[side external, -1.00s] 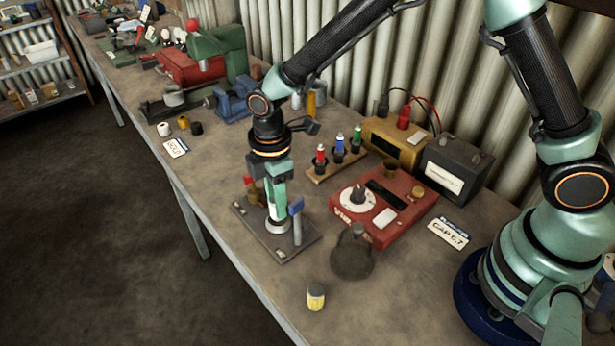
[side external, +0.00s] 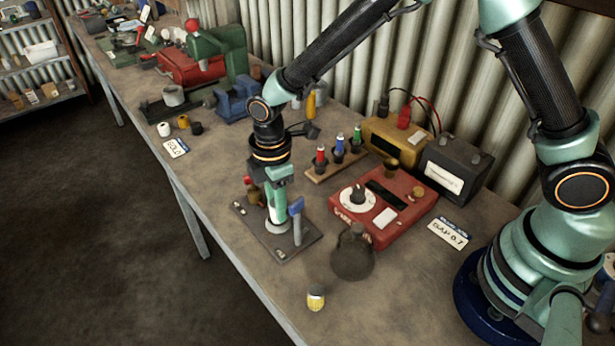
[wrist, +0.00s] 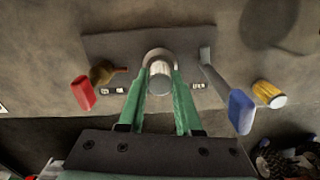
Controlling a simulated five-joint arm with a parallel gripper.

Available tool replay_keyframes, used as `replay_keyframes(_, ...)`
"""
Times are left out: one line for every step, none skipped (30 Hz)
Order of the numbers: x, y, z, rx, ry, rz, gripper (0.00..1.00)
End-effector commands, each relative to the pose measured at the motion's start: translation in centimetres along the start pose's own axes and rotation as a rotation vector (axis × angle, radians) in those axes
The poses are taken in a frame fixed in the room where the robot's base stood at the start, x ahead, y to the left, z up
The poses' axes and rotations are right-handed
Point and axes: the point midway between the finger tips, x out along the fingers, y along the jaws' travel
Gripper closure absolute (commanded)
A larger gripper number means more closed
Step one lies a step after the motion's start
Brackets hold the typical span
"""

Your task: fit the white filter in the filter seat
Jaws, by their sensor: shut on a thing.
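The white filter (wrist: 160,69) is between the two green fingers of my gripper (wrist: 160,88) in the wrist view. My gripper (side external: 277,200) is shut on it, and the filter (side external: 274,214) stands roughly upright over the pale round filter seat (side external: 278,227) on a dark plate (side external: 288,250). Its lower end is at the seat; I cannot tell how deep it sits. The seat's rim also shows around the filter in the wrist view. A red-handled lever (wrist: 82,93) and a blue-handled lever (wrist: 240,110) flank the seat.
A yellow filter-like cylinder (side external: 316,297) stands near the bench's front edge. A dark rounded object (side external: 352,255) and a red box with a dial (side external: 385,208) are right of the plate. A rack with coloured-top items (side external: 338,160) stands behind. Bare bench lies left of the plate.

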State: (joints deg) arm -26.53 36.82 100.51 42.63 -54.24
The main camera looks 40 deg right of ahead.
Motion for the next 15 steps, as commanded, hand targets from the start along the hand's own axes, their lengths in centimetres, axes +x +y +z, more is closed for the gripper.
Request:
replay_keyframes(0.0, 0.0, 0.0, 0.0, 0.0, 0.0, 1.0)
replay_keyframes(0.0, 0.0, 0.0, 0.0, 0.0, 0.0, 1.0)
replay_keyframes(0.0, 0.0, 0.0, 0.0, 0.0, 0.0, 1.0)
replay_keyframes(0.0, 0.0, 0.0, 0.0, 0.0, 0.0, 1.0)
replay_keyframes(0.0, 0.0, 0.0, 0.0, 0.0, 0.0, 1.0)
replay_keyframes(0.02, -0.01, 0.0, 0.0, 0.0, 0.0, 1.0)
replay_keyframes(0.04, -0.01, 0.0, 0.0, 0.0, 0.0, 1.0)
replay_keyframes(0.07, -0.01, 0.01, 0.0, 0.0, 0.0, 1.0)
replay_keyframes(0.11, -0.01, 0.01, 0.0, 0.0, -0.001, 1.0)
replay_keyframes(0.16, -0.01, 0.01, 0.0, 0.0, -0.001, 1.0)
replay_keyframes(0.21, -0.02, 0.01, 0.0, -0.001, -0.001, 1.0)
replay_keyframes(0.28, -0.02, 0.02, 0.0, -0.001, -0.001, 1.0)
replay_keyframes(0.34, -0.02, 0.02, 0.0, -0.001, -0.001, 1.0)
replay_keyframes(0.4, -0.03, 0.02, 0.0, -0.001, -0.001, 1.0)
replay_keyframes(0.48, -0.03, 0.02, 0.0, -0.001, -0.001, 1.0)
